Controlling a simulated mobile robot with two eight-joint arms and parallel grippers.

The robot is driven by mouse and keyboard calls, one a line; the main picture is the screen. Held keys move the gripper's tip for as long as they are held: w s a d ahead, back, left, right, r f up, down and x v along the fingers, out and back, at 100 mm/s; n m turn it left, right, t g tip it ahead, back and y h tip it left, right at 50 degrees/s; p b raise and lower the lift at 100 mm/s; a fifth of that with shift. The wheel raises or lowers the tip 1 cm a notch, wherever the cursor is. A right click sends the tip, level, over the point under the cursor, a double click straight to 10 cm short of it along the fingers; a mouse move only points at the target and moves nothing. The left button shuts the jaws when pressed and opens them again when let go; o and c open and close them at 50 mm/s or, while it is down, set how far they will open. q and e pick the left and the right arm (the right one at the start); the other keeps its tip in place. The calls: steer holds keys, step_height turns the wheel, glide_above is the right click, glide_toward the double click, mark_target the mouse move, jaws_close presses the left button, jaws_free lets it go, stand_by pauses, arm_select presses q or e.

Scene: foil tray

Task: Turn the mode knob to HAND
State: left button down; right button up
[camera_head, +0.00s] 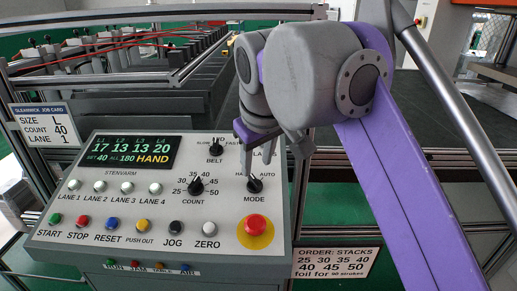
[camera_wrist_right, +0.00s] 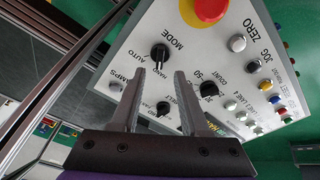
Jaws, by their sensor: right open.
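The mode knob (camera_head: 254,184) is a black rotary knob on the sloping grey control panel (camera_head: 120,215). Its white mark appears to point up and left, toward the HAND label, which is partly covered. The display (camera_head: 130,154) reads HAND in yellow. My right gripper (camera_head: 274,160) is above the panel, just beyond the knob, with its fingers apart and empty. In the right wrist view the mode knob (camera_wrist_right: 159,54) lies just past the gap between the open fingertips (camera_wrist_right: 159,73); no contact is visible. My left gripper is out of view.
The count knob (camera_head: 196,186) and belt knob (camera_head: 215,147) are close by. A red stop button (camera_head: 256,223) on yellow sits below the mode knob. Several coloured push buttons line the panel's lower left. Metal frame rails and a conveyor stand behind.

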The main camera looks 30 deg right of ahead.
steer(key=shift+v, duration=2.15)
